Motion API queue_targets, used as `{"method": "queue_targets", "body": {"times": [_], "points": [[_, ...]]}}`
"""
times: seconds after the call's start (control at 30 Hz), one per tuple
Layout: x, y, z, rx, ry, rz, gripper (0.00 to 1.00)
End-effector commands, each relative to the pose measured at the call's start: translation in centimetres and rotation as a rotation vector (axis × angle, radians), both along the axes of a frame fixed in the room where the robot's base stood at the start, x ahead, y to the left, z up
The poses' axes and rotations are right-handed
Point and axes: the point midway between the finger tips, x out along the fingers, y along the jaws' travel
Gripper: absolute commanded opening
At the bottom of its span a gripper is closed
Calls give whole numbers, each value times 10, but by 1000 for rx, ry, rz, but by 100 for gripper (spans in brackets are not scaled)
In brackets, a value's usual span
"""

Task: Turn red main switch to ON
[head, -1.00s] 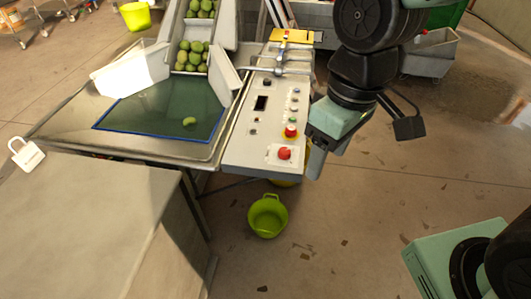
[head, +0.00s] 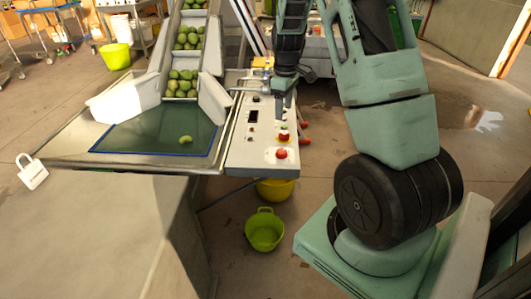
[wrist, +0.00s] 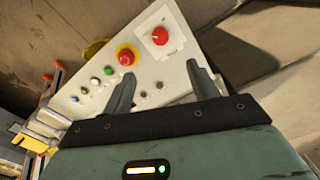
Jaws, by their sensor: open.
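The red main switch (head: 281,153) is a red knob on a white square plate at the near end of the pale control panel (head: 243,155). In the wrist view the red main switch (wrist: 161,37) lies at the top, beyond my fingertips and apart from them. A red mushroom button on a yellow ring (head: 283,136) sits just behind it; this red mushroom button (wrist: 126,56) is left of the switch in the wrist view. My gripper (wrist: 161,72) is open and empty, over the panel; in the head view my gripper (head: 284,106) is behind both red controls, its fingertips partly unclear.
Small buttons (wrist: 108,71) and a dark display (head: 253,116) are on the panel. Left of it is a green sorting surface (head: 150,137) with a blue edge and a chute of green fruit (head: 182,82). A green bucket (head: 265,230) stands on the floor below.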

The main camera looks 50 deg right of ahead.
Motion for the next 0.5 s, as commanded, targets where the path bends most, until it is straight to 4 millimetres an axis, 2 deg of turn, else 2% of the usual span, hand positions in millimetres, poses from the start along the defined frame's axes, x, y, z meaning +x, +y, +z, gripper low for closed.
{"method": "queue_targets", "body": {"times": [0.17, 0.5], "points": [[-1, 2, -27, 3, 6, -1, 59], [-1, 3, -98, 4, 5, 1, 59]]}}
